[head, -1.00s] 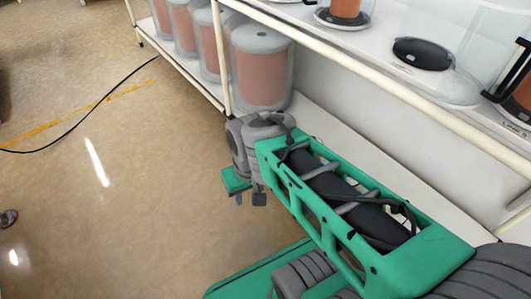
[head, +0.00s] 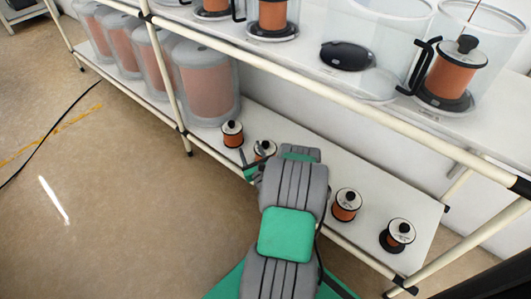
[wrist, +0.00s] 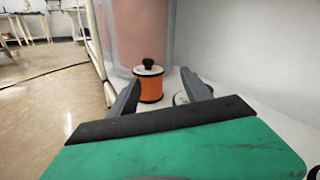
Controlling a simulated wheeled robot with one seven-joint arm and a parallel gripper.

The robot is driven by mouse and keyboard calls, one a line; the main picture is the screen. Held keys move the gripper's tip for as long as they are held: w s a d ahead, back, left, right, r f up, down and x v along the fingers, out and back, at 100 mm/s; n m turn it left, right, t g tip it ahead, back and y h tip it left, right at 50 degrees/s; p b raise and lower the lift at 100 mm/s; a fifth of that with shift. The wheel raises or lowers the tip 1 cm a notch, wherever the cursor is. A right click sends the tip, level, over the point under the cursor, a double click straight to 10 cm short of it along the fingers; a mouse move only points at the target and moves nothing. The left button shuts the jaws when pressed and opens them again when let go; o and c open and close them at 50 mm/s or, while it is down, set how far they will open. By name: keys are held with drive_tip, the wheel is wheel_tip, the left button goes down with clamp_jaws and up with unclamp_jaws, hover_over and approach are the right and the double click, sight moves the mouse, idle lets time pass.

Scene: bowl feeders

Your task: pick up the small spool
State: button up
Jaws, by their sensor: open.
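Several small spools with copper windings, pale tops and black knobs stand on the lower shelf. The leftmost small spool (head: 232,134) stands upright near the large drums; it also shows in the wrist view (wrist: 150,88), ahead of and between the fingers, nearer the left finger. A second small spool (head: 265,148) is partly hidden by my gripper (head: 254,157); only part of a pale top shows behind the right finger in the wrist view. My gripper (wrist: 160,78) is open, with nothing visibly held. Two more small spools (head: 346,204) and (head: 398,234) stand to the right.
Large drums with copper windings (head: 207,85) fill the lower shelf's left part. The upper shelf's pale front rail (head: 300,77) and a post (head: 168,85) frame the opening. Clear containers and larger spools (head: 449,72) stand above. Floor at left is mostly clear, with a cable.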

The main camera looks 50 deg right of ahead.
sight(266, 148)
drive_tip(key=s+d+f+m+h, duration=0.1)
drive_tip(key=s, duration=0.1)
drive_tip(key=s+d+f+m+g+h, duration=0.1)
drive_tip(key=s+m, duration=0.1)
drive_tip(key=s+d+m+h, duration=0.1)
drive_tip(key=s+m, duration=0.1)
drive_tip(key=shift+f+g, duration=0.4)
drive_tip(key=shift+d+f, duration=0.15)
drive_tip(key=shift+d, duration=0.1)
drive_tip(key=shift+b+x, duration=0.7)
drive_tip(key=shift+x, duration=0.4)
drive_tip(key=shift+w+d+f+b, duration=0.2)
drive_tip(key=shift+w+d+b, duration=0.2)
drive_tip(key=shift+w+b, duration=0.3)
drive_tip(key=b+x, duration=0.1)
drive_tip(key=x, duration=0.2)
drive_tip(key=shift+w+d+r, duration=0.1)
drive_tip(key=shift+w+d, duration=0.05)
drive_tip(key=shift+d, duration=0.1)
clamp_jaws()
